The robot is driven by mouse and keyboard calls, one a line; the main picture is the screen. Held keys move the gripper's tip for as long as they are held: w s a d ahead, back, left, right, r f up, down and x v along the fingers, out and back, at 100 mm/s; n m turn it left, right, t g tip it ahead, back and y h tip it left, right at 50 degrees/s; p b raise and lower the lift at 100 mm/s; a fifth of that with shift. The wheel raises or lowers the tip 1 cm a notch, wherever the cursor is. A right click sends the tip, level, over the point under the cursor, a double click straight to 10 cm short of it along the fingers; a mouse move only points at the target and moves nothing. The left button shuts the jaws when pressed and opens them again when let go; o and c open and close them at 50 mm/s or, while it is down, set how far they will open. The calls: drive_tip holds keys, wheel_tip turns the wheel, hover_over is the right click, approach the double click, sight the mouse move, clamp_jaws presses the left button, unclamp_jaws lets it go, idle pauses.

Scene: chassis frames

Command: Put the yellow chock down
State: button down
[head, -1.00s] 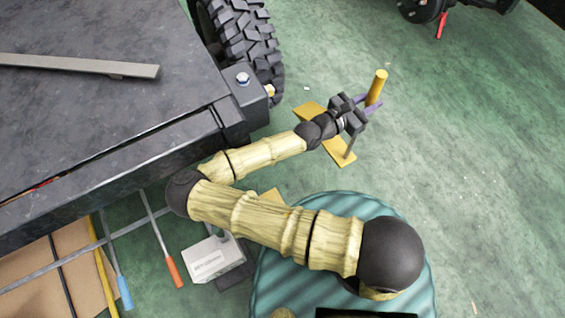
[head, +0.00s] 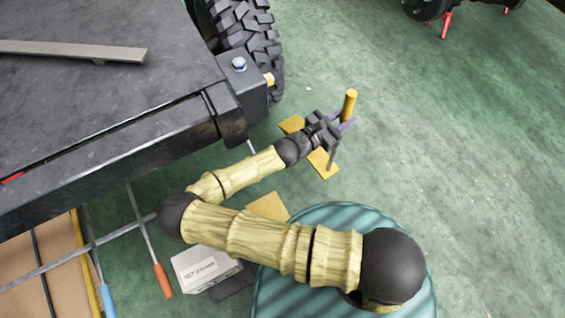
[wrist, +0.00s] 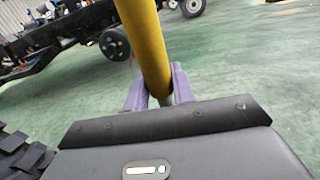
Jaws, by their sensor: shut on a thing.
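The yellow chock has an upright yellow handle (head: 349,104) on a grey rod. Yellow plates (head: 322,163) show low down on both sides of my gripper, and my arm hides the part between them. My gripper (head: 345,124) has purple fingers and is shut around the handle. In the wrist view the yellow handle (wrist: 147,42) stands slightly tilted between the purple fingers (wrist: 160,92), with a bit of grey rod below it. I cannot tell whether the chock's plates touch the floor.
A black chassis (head: 110,105) and its knobbly tyre (head: 245,45) stand to the left. Another flat yellow piece (head: 268,207) lies by a white box (head: 205,266). Tools with orange and blue handles lie at lower left. Green floor (head: 460,150) is clear to the right.

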drive_tip(key=a+f+m+g+h+b, duration=0.1)
drive_tip(key=a+f, duration=0.3)
drive_tip(key=a, duration=0.7)
drive_tip(key=shift+s+f+b, duration=0.2)
drive_tip(key=shift+s+b, duration=0.2)
drive_tip(key=shift+b, duration=0.45)
drive_tip(key=shift+f+b, duration=1.25)
drive_tip(key=shift+f, duration=1.25)
drive_tip(key=shift+f+b, duration=1.35)
drive_tip(key=shift+f, duration=1.25)
drive_tip(key=c, duration=1.2)
unclamp_jaws()
drive_tip(key=shift+f, duration=0.1)
drive_tip(key=shift+o, duration=0.2)
